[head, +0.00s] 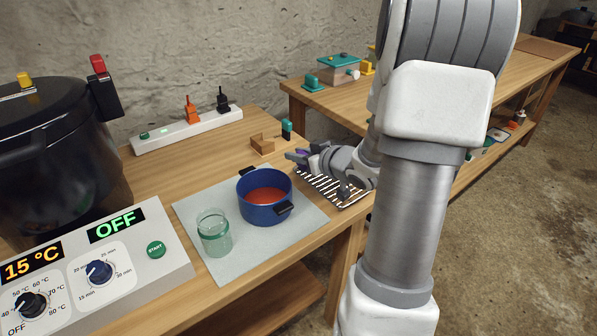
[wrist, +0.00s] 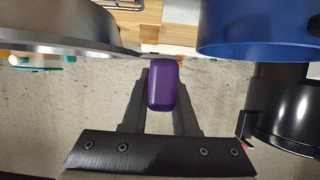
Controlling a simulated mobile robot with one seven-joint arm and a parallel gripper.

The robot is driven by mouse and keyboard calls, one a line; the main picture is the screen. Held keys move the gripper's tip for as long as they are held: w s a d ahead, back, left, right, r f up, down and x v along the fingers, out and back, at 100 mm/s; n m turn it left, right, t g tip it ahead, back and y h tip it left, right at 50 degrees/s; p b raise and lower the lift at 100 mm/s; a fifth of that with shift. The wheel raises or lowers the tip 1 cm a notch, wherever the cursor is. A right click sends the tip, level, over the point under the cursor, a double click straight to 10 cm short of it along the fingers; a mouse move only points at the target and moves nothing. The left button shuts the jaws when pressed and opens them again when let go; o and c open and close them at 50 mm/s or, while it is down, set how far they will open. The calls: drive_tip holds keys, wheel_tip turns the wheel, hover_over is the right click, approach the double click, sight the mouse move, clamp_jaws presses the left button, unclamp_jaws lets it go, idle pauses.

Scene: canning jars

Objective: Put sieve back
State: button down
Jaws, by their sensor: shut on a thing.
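My gripper (wrist: 160,98) is shut on a purple handle (wrist: 162,85), which I take to be the sieve's. In the head view my gripper (head: 302,157) is above the table behind the blue pot, by the wire rack, with a bit of purple at its fingers. A grey metal round shape (wrist: 60,40) at the upper left of the wrist view may be the sieve's bowl; I cannot tell for sure. The bowl cannot be made out in the head view. A small wooden stand (head: 262,146) is on the table left of my gripper.
The blue pot (head: 264,212) of red liquid and a glass jar (head: 214,240) stand on a grey mat (head: 305,233). The wire rack (head: 325,186) lies below my gripper. A white strip (head: 170,137) with an orange tool is at the wall. A black canner (head: 60,160) is at left.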

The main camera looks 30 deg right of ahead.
drive_tip(key=shift+f+b, duration=0.9)
drive_tip(key=shift+f, duration=1.05)
drive_tip(key=shift+f, duration=0.2)
drive_tip(key=c, duration=0.7)
unclamp_jaws()
drive_tip(key=shift+r, duration=0.3)
drive_tip(key=shift+p+v, duration=1.65)
drive_tip(key=shift+v, duration=4.3)
